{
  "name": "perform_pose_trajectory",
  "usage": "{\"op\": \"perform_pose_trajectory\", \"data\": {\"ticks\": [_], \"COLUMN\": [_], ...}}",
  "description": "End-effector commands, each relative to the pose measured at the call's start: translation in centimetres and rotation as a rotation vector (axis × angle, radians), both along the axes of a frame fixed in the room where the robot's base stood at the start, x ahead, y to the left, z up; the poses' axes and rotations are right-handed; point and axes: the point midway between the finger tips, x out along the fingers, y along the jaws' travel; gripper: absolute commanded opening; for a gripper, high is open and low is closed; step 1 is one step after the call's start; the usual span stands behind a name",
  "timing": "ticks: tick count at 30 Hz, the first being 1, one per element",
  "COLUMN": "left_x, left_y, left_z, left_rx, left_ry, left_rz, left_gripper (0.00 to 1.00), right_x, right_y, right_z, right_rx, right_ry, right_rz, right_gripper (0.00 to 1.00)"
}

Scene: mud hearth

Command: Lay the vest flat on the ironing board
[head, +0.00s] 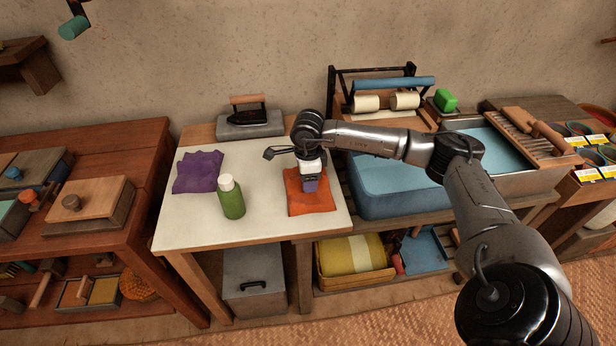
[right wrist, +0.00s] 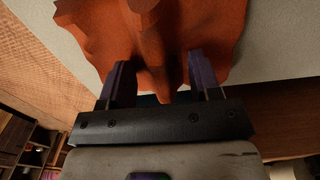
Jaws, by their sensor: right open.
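An orange cloth (head: 312,204) lies crumpled at the right front of the white-topped board (head: 262,230). A purple cloth (head: 198,172) lies rumpled at the board's left; I cannot tell from shape which cloth is the vest. My right gripper (head: 311,186) points down over the orange cloth. In the right wrist view, the open fingers of the gripper (right wrist: 164,82) stand either side of a raised fold of the orange cloth (right wrist: 190,30). Contact between the fingers and the fold is unclear. My left gripper is not in view.
A green bottle (head: 231,197) stands between the cloths. An iron (head: 248,112) rests on a grey block at the board's back. A blue basin (head: 385,185) adjoins on the right; a wooden bench (head: 100,160) stands left. The board's front left is clear.

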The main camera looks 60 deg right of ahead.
Motion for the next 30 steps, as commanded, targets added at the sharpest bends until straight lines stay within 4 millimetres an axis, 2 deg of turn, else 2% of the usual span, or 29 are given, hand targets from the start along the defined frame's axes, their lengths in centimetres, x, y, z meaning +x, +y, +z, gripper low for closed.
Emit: {"op": "perform_pose_trajectory", "data": {"ticks": [4,7,21,30], "left_x": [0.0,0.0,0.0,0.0], "left_y": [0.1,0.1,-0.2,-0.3], "left_z": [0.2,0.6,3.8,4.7], "left_rx": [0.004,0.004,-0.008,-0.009], "left_ry": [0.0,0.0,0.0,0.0], "left_rz": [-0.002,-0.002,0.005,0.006], "left_gripper": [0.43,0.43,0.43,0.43], "right_x": [0.0,0.0,0.0,0.0], "right_y": [0.0,0.0,0.0,0.0], "right_z": [0.3,1.5,10.4,13.4], "right_rx": [0.0,0.0,0.0,0.001], "right_ry": [0.0,-0.002,-0.003,-0.001], "right_rz": [0.0,0.0,0.0,0.0], "right_gripper": [0.57,0.57,0.57,0.57]}}
